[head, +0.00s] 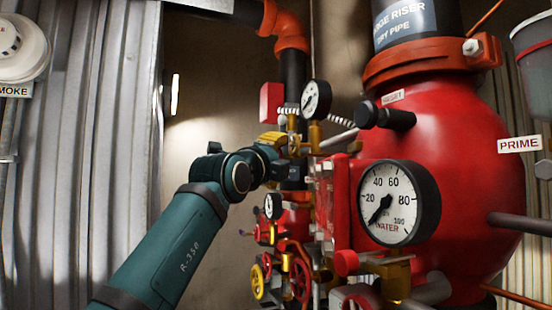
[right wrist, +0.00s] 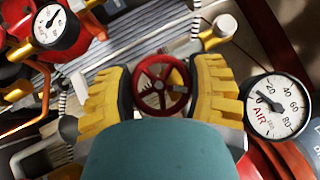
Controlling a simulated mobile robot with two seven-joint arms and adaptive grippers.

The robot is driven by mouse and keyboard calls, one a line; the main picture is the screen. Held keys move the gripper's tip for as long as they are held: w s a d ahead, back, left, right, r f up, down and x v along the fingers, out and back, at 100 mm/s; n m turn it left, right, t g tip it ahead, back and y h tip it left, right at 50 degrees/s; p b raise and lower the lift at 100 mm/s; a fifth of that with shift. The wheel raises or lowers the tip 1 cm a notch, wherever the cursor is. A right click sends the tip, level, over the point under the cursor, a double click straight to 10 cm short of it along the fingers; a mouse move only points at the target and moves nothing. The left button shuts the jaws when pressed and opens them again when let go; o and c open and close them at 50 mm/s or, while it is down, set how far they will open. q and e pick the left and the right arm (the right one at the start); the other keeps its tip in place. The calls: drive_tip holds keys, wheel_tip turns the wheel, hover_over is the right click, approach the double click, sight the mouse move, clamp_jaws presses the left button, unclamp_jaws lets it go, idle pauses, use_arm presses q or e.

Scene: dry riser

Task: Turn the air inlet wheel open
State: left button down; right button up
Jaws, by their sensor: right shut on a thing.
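The air inlet wheel (right wrist: 161,89) is a small dark red spoked handwheel in the middle of the right wrist view. My right gripper (right wrist: 162,84) has its yellow ribbed fingers on either side of the wheel and is shut on its rim. In the head view my right gripper (head: 290,147) is at the pipework left of the red valve body, at the end of the teal arm. The wheel cannot be made out there, behind the gripper and fittings. The AIR gauge (right wrist: 276,106) is right of the wheel, its needle low on the scale. My left gripper is not in view.
The large red valve body (head: 465,150) fills the right side, with the WATER gauge (head: 399,203) in front. Another gauge (head: 315,98) stands just above the gripper. Below it are a yellow wheel (head: 258,282) and a red wheel (head: 299,279). Corrugated wall (head: 85,130) stands left.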

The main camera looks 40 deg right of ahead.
drive_tip(key=n+y, duration=0.2)
drive_tip(key=n, duration=0.1)
drive_tip(key=shift+g+y, duration=0.4)
drive_tip(key=shift+f+n+g+y, duration=0.1)
drive_tip(key=shift+n+g+y, duration=0.6)
drive_tip(key=shift+n, duration=0.2)
drive_tip(key=o, duration=1.2)
drive_tip(key=v, duration=1.2)
